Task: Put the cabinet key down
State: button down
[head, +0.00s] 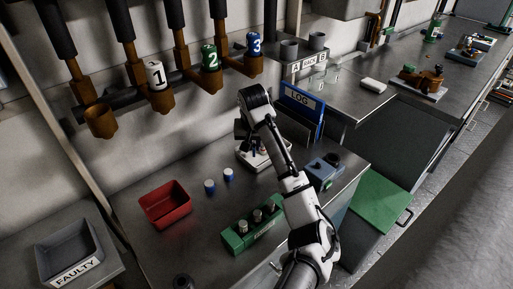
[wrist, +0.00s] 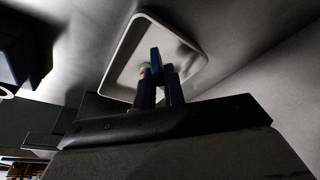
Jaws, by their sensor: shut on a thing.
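My gripper (wrist: 160,75) is shut on a small blue piece, the cabinet key (wrist: 155,58), which stands up between the fingertips in the wrist view. Its lower part is hidden by the fingers. A pale shallow tray (wrist: 123,58) with a raised rim lies beyond the fingertips in that view. In the head view my gripper (head: 243,132) points down over the same white tray (head: 258,162) on the steel bench, and the arm hides part of it. I cannot tell whether the key touches the tray.
A green rack (head: 250,233) with several cylinders is in front. A blue LOG holder (head: 300,102) stands behind right, and a blue box (head: 322,172) sits right of my arm.

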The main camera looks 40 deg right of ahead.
jog(key=shift+w+d+r, duration=0.1)
jog(key=shift+w+d, duration=0.1)
jog(key=shift+d, duration=0.45)
jog(key=shift+f+p, duration=0.85)
jog(key=shift+f, duration=1.05)
jog(key=c, duration=1.5)
grip_release()
jog(key=shift+f, duration=0.1)
jog(key=b+v, duration=0.1)
jog(key=v, duration=0.4)
jog(key=shift+s+a+b, duration=0.15)
jog(key=shift+a+b, duration=0.05)
jog(key=shift+b, duration=0.2)
jog(key=s+a, duration=0.4)
jog(key=s, duration=0.1)
jog(key=s+a, duration=0.2)
jog(key=s, duration=0.1)
jog(key=shift+s+r, duration=0.1)
jog(key=shift+r, duration=0.15)
jog(key=shift+s+a+f, duration=0.1)
jog(key=shift+s+a, duration=0.35)
jog(key=shift+s, duration=0.05)
